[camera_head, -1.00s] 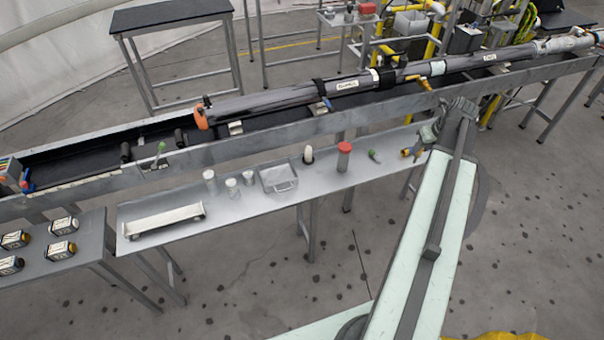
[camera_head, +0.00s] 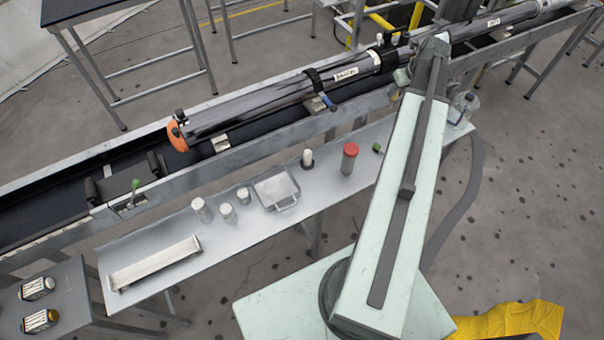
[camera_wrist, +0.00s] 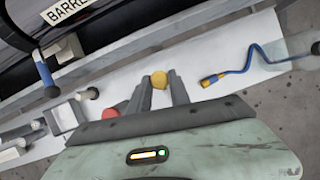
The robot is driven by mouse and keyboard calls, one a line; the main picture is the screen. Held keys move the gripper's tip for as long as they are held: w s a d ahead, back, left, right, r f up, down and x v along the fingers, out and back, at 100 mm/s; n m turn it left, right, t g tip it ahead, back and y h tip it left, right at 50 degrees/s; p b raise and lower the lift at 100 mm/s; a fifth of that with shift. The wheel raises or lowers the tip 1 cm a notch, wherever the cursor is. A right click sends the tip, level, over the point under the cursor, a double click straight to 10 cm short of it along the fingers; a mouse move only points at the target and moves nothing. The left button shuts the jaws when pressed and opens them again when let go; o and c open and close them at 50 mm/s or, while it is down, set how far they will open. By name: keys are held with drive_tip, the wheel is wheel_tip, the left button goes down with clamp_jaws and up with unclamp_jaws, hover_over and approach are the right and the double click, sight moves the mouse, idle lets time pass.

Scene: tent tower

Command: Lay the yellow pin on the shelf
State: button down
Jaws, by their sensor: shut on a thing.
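The yellow pin shows as a round yellow end (camera_wrist: 159,79) between the grey fingertips in the wrist view. My gripper (camera_wrist: 165,84) is shut on it. The rest of the pin is hidden. The shelf (camera_wrist: 205,65) lies behind the fingers as a pale strip; whether the pin touches it, I cannot tell. In the head view the long metal shelf (camera_head: 230,235) runs below the black rail. There my arm reaches across the shelf's right part and hides the pin and most of my gripper.
A red-capped jar (camera_head: 349,159), a white-topped peg (camera_head: 307,158), a square tray (camera_head: 276,188), small cups (camera_head: 228,213) and a long tray (camera_head: 154,263) stand on the shelf. A blue cable (camera_wrist: 250,62) lies right of the fingers. The dark barrel (camera_head: 280,98) runs behind.

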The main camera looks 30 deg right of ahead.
drive_tip(key=shift+a, duration=0.1)
drive_tip(key=shift+s+f+b, duration=0.1)
drive_tip(key=shift+f+b, duration=0.15)
drive_tip(key=shift+b, duration=0.05)
drive_tip(key=s+a+f+n+b, duration=0.1)
drive_tip(key=s+f+n+b, duration=0.1)
drive_tip(key=s+f+b, duration=1.3)
drive_tip(key=shift+s+y, duration=0.4)
drive_tip(key=shift+s, duration=0.5)
drive_tip(key=shift+f, duration=0.15)
